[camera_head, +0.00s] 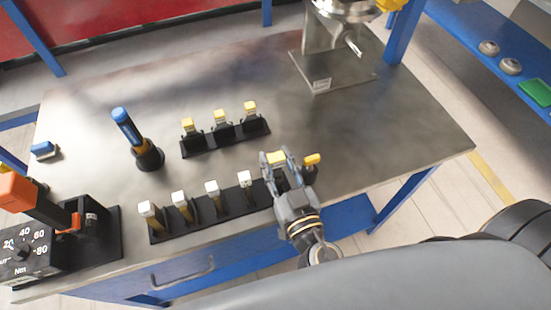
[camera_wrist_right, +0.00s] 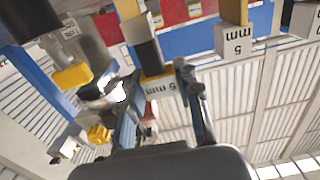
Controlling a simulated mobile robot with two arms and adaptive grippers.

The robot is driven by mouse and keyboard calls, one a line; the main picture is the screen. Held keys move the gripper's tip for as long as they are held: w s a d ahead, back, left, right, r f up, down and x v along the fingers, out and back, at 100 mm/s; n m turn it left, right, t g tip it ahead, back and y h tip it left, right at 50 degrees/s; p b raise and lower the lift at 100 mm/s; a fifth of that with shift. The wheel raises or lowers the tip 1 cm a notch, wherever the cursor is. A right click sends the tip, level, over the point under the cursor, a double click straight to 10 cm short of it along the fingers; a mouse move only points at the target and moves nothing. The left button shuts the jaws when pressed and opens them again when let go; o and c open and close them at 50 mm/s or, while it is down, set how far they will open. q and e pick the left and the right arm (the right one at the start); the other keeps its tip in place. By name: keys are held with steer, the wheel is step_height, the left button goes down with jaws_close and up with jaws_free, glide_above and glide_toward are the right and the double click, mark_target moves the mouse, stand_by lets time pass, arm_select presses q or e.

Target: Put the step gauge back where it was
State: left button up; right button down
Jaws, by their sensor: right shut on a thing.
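The step gauge (camera_wrist_right: 160,87) is a slim block with a white face marked "5 mm" and a dark part behind it. It is between the fingers of my right gripper (camera_wrist_right: 163,100), which is shut on it. In the head view this gripper (camera_head: 276,163) is at the right end of the front black rack (camera_head: 200,226), with a yellow top showing between its fingers. Whether the held gauge touches the rack is hidden by the gripper. Several white-topped gauges (camera_head: 212,187) stand upright in the rack to the left. My left gripper is not in view.
A yellow-topped part (camera_head: 312,159) is just right of the gripper. A back rack (camera_head: 228,137) holds three yellow-topped pieces. A blue-handled tool (camera_head: 127,127) stands in a holder; a torque tester (camera_head: 28,245) is at left. The bench (camera_head: 400,135) is clear to the right.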

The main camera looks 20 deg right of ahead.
steer(key=shift+s+r, duration=0.1)
steer(key=shift+s+a, duration=0.1)
steer(key=shift+s, duration=0.15)
steer(key=c, duration=1)
jaws_free()
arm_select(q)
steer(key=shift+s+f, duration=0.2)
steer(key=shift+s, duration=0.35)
arm_select(e)
steer(key=shift+o, duration=0.2)
